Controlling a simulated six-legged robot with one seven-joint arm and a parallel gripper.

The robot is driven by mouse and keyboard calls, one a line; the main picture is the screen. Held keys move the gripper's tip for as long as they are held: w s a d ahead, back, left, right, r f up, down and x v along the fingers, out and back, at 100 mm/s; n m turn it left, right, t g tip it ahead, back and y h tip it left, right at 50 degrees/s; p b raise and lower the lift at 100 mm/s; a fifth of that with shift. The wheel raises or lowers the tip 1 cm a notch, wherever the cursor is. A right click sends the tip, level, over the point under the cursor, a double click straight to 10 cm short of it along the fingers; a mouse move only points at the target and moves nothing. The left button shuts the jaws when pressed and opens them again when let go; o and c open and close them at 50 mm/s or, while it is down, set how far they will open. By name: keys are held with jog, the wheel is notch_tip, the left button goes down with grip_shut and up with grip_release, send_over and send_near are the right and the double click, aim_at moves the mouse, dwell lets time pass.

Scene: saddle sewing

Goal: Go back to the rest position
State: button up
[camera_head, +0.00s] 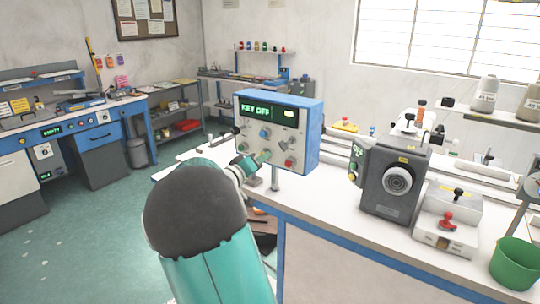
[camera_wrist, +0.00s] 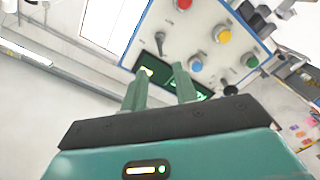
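My teal arm with its dark round joint fills the lower middle of the head view. My gripper (camera_head: 243,167) is at the lower left of a blue-framed control box (camera_head: 304,140), close in front of it. The box's green display reads "KEY OFF". In the wrist view the two green fingers of my gripper (camera_wrist: 161,70) stand apart with nothing seen held between them. Behind them is the face of the control box (camera_wrist: 203,25), tilted, with red, yellow and blue knobs and a lever. Whether the fingers touch the box cannot be told.
The box stands on a post on a white bench (camera_head: 335,215) with a blue edge. A grey machine (camera_head: 396,180), a white unit with a red knob (camera_head: 447,222) and a green bucket (camera_head: 515,264) stand to the right. Open green floor (camera_head: 90,240) lies to the left.

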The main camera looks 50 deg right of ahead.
jog(key=shift+a, duration=0.55)
jog(key=w+a+r+n+t+y, duration=0.25)
jog(key=a+t+y, duration=0.25)
jog(key=a, duration=0.5)
jog(key=w+a+r+n+t+y, duration=0.1)
jog(key=w+a+n+t+y, duration=0.1)
jog(key=w+a+t+y, duration=0.5)
jog(key=s+a+n+g+y, duration=0.1)
jog(key=s+a+y, duration=0.2)
jog(key=s+a, duration=0.35)
jog(key=s+a+n+y, duration=0.1)
jog(key=s+a+y, duration=0.15)
jog(key=a, duration=0.75)
jog(key=s+a+f+g, duration=0.2)
jog(key=s+a, duration=0.1)
jog(key=s, duration=0.4)
jog(key=s+a+f+n+g, duration=0.1)
jog(key=s+a+f+g, duration=0.1)
jog(key=s, duration=0.5)
jog(key=s+a+f+g, duration=0.3)
jog(key=s+a, duration=0.1)
jog(key=s, duration=0.3)
jog(key=shift+s+a+f, duration=0.2)
jog(key=shift+a, duration=0.1)
